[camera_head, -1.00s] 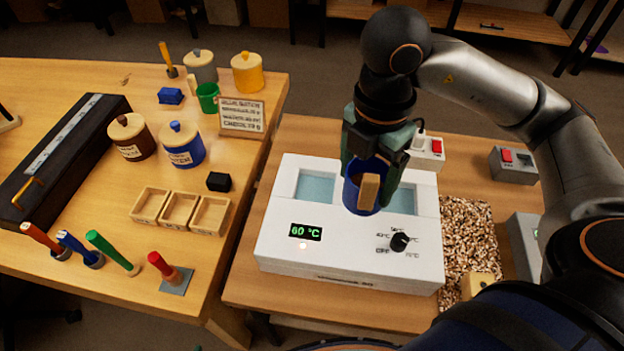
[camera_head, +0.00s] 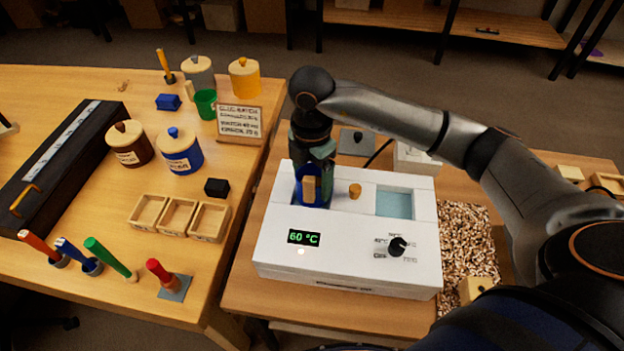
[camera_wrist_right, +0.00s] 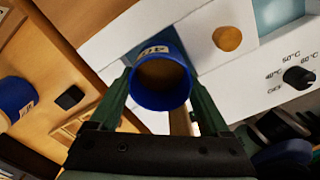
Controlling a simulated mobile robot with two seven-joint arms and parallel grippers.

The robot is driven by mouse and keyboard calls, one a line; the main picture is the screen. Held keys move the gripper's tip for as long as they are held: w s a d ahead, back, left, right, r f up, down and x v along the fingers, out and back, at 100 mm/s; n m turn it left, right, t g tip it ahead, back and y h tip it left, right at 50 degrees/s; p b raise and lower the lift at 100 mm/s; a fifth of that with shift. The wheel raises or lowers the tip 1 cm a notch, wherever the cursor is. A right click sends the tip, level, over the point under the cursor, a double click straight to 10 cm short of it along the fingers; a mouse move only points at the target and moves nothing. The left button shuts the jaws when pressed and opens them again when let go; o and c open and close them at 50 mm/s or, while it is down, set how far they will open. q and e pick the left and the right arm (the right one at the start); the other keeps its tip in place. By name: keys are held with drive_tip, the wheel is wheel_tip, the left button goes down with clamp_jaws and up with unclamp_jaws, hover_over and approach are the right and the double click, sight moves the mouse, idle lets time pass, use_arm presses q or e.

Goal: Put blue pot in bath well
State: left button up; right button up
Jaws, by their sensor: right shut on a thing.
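The blue pot (camera_head: 299,186) has a tan block-like part on its near side. My right gripper (camera_head: 312,165) is shut on it over the left well of the white bath (camera_head: 345,255). I cannot tell whether its bottom is above the well or inside it. The pot hides most of that well. The right well (camera_head: 395,204) is open, with pale blue water. In the right wrist view, the blue pot (camera_wrist_right: 160,95) sits between the fingers of my right gripper (camera_wrist_right: 160,80), and its mouth shows brown contents. My left gripper is not in view.
A round tan knob (camera_head: 355,190) stands between the wells. The bath's display (camera_head: 304,237) reads 60 °C, with a black dial (camera_head: 397,246) to its right. Wood chips (camera_head: 468,250) lie right of the bath. Jars, trays and tools occupy the left bench.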

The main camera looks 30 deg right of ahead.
drive_tip(key=shift+f, duration=0.45)
drive_tip(key=shift+f, duration=0.2)
drive_tip(key=o, duration=1.3)
drive_tip(key=shift+c, duration=0.2)
wheel_tip(320, 180, up, 12)
drive_tip(key=shift+r, duration=0.25)
